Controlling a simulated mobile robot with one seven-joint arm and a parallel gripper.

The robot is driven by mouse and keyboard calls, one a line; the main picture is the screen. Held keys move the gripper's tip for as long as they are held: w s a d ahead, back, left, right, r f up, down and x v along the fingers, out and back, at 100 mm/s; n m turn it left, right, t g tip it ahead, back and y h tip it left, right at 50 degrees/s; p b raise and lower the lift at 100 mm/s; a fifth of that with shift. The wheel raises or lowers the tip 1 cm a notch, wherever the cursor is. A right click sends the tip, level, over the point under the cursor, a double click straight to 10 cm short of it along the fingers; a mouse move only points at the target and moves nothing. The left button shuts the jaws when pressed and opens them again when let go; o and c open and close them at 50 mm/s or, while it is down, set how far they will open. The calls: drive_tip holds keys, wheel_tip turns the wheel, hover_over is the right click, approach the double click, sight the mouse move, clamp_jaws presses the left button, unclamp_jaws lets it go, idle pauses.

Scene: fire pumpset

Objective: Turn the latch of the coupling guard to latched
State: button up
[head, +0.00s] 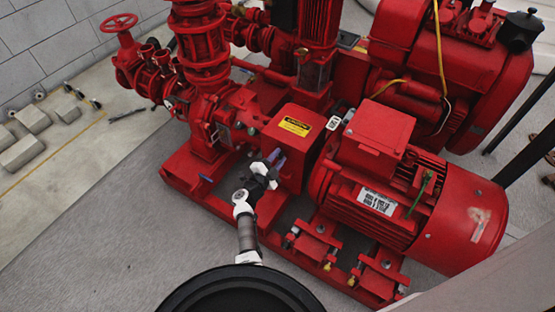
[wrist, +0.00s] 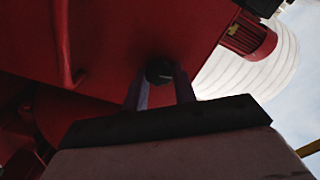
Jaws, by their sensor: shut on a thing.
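The coupling guard (head: 288,146) is a red box with a yellow label, between the pump and the motor in the head view. In the wrist view its red face (wrist: 125,40) fills much of the upper picture. A small dark knob, which looks like the latch (wrist: 158,70), sits on that face. My gripper (head: 275,160) is at the guard's near side. In the wrist view its two fingers (wrist: 158,86) stand on either side of the latch and are shut on it. The head view does not show the latch, and its angle cannot be told.
The red motor (head: 375,190) stands right of the guard and the red pump (head: 228,120) left of it. The red base frame (head: 200,182) runs below them. Grey blocks (head: 22,145) lie on the floor at the far left. Open floor lies at the lower left.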

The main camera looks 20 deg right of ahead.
drive_tip(key=shift+f+m+b, duration=0.1)
drive_tip(key=shift+m+b, duration=0.2)
drive_tip(key=shift+m, duration=0.8)
drive_tip(key=o, duration=1)
drive_tip(key=shift+s+a+r+p, duration=0.2)
drive_tip(key=shift+s+a+p, duration=0.1)
drive_tip(key=shift+a+p, duration=0.15)
drive_tip(key=p+v, duration=0.5)
drive_tip(key=v, duration=0.8)
drive_tip(key=shift+f+p, duration=0.15)
drive_tip(key=shift+p, duration=0.2)
drive_tip(key=shift+d, duration=0.1)
